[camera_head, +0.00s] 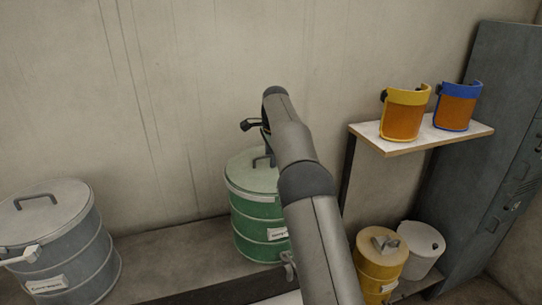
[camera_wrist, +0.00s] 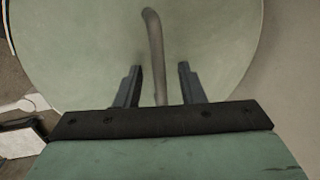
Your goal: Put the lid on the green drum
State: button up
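The green drum (camera_head: 248,228) stands on the low ledge against the wall, partly hidden behind my arm. Its pale green lid (camera_head: 242,172) lies on top of it; I cannot tell whether it is fully seated. The lid fills most of the wrist view (camera_wrist: 85,55). A dark bar handle (camera_wrist: 154,40) rises from the lid. My gripper (camera_wrist: 158,68) is over the lid with its fingers apart, one on each side of the handle, and gaps show on both sides. In the head view my gripper (camera_head: 268,155) is mostly hidden by my arm.
A grey lidded drum (camera_head: 70,262) stands at the left. A yellow drum (camera_head: 378,275) and a white bucket (camera_head: 420,262) stand at the right. Above them a shelf (camera_head: 400,148) holds a yellow face shield (camera_head: 404,115) and a blue one (camera_head: 457,108). A grey locker (camera_head: 490,150) is far right.

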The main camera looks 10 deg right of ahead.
jog(key=s+d+r+n+b, duration=0.1)
jog(key=s+d+r+n, duration=0.15)
jog(key=s+r, duration=0.6)
jog(key=s+a+f+n+b, duration=0.1)
jog(key=s+n, duration=0.3)
jog(key=s, duration=0.8)
jog(key=s+a+f+n+b, duration=0.1)
jog(key=s+f+n, duration=0.4)
jog(key=s, duration=1)
jog(key=s+a+f+n+g+b, duration=0.1)
jog(key=s+f+n, duration=0.4)
jog(key=s+f, duration=0.6)
jog(key=s, duration=0.3)
jog(key=shift+s+f, duration=0.15)
jog(key=shift+s, duration=0.2)
jog(key=shift+a, duration=0.1)
